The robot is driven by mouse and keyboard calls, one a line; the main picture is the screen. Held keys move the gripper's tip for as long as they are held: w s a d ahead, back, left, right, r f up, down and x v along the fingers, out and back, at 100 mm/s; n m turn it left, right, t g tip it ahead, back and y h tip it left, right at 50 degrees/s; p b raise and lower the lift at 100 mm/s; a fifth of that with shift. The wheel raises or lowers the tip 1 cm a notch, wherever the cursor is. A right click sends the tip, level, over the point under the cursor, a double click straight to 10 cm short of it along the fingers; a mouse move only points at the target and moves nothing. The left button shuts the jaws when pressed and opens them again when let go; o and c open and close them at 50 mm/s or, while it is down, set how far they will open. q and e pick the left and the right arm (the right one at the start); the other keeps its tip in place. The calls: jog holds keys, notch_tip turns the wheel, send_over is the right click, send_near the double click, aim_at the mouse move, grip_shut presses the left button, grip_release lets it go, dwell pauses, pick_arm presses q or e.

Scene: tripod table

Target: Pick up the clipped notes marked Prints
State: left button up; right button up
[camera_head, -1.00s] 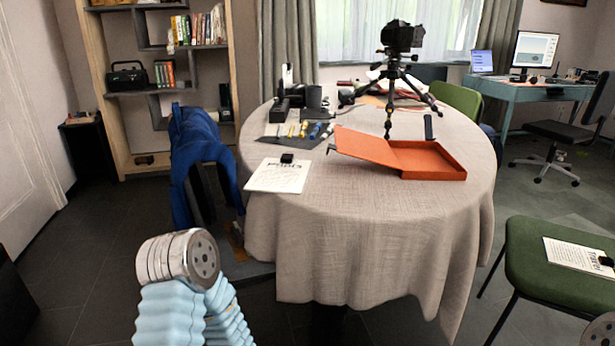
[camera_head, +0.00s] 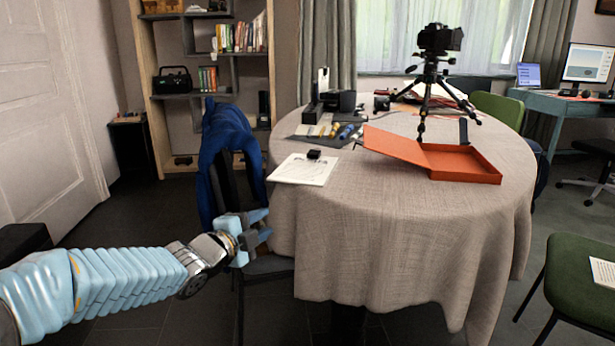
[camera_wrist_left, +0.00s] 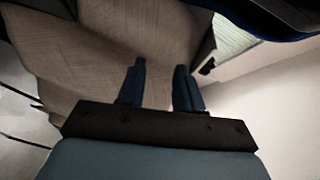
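A white sheet of clipped notes (camera_head: 300,172) lies on the round table near its left front edge, with a black clip (camera_head: 314,154) at its far side. Its marking is not readable now. Another clipped sheet (camera_head: 604,272) lies on the green chair at the right, cut off by the picture edge. My left gripper (camera_head: 266,227) is open and empty, in front of and below the notes, by the hanging tablecloth. In the left wrist view its two fingers (camera_wrist_left: 159,80) stand apart with cloth behind them. My right gripper is not in view.
The cloth-covered table (camera_head: 400,225) also bears an open orange box (camera_head: 464,165), a camera tripod (camera_head: 428,85) and several small tools. The green chair (camera_head: 575,280) is at right.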

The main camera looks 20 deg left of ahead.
aim_at(275, 180)
pick_arm(q)
notch_tip(275, 180, up, 6)
jog(key=s+a+m+t, duration=0.1)
jog(key=s+a+m, duration=0.1)
jog(key=m, duration=0.1)
jog(key=w, duration=0.8)
jog(key=w+d, duration=0.1)
jog(key=w, duration=0.3)
jog(key=shift+w+r+b, duration=0.15)
jog(key=shift+w+b, duration=0.15)
jog(key=shift+w, duration=0.05)
grip_shut()
